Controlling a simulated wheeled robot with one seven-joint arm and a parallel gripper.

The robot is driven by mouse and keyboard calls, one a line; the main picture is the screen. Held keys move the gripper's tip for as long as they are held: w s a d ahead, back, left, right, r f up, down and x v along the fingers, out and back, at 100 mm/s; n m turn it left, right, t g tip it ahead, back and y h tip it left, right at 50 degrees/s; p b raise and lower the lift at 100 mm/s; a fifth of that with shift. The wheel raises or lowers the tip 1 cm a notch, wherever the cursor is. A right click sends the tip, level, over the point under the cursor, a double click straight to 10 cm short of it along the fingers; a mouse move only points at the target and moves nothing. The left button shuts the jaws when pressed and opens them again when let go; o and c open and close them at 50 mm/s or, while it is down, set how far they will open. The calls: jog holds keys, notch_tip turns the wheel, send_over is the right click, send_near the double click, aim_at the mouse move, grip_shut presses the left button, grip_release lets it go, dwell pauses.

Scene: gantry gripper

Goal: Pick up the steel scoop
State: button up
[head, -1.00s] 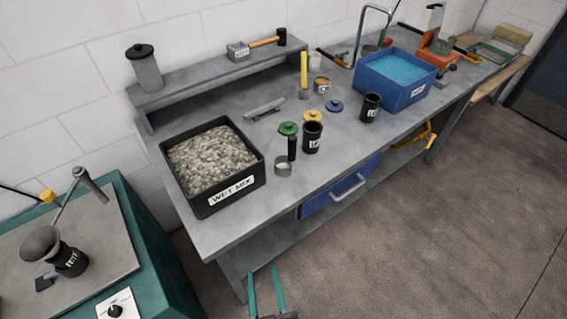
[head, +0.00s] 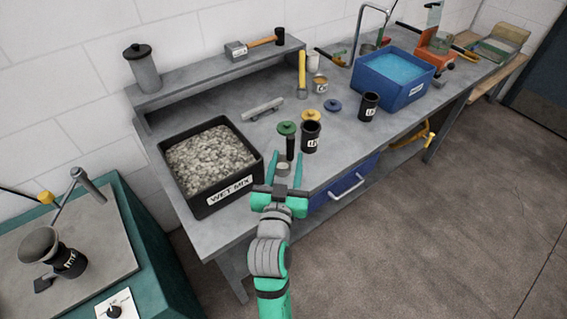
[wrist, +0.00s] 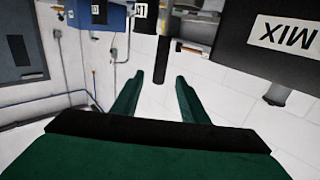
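The steel scoop has a small round steel cup (head: 283,168) and a black upright handle (head: 290,147). It stands near the front edge of the grey bench, right of the wet mix tub. My gripper (head: 286,158) is open and empty, its two green fingers spread to either side of the scoop in the head view. In the wrist view the black handle (wrist: 162,60) lines up with the gap between the fingertips (wrist: 159,77), and the steel cup (wrist: 190,27) is behind it. I cannot tell whether the handle is between the fingers or just beyond them.
The black wet mix tub (head: 237,197) is close on the left. A black labelled cup (head: 311,137) and a green lid (head: 286,127) are close behind the scoop. A blue drawer (head: 345,187) sits under the bench edge. A blue basin (head: 408,92) stands farther right.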

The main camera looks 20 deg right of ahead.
jog(key=shift+w+d+r, duration=0.25)
jog(key=shift+w, duration=0.1)
jog(key=x, duration=1)
jog(key=shift+w, duration=0.15)
jog(key=shift+f, duration=0.1)
grip_shut()
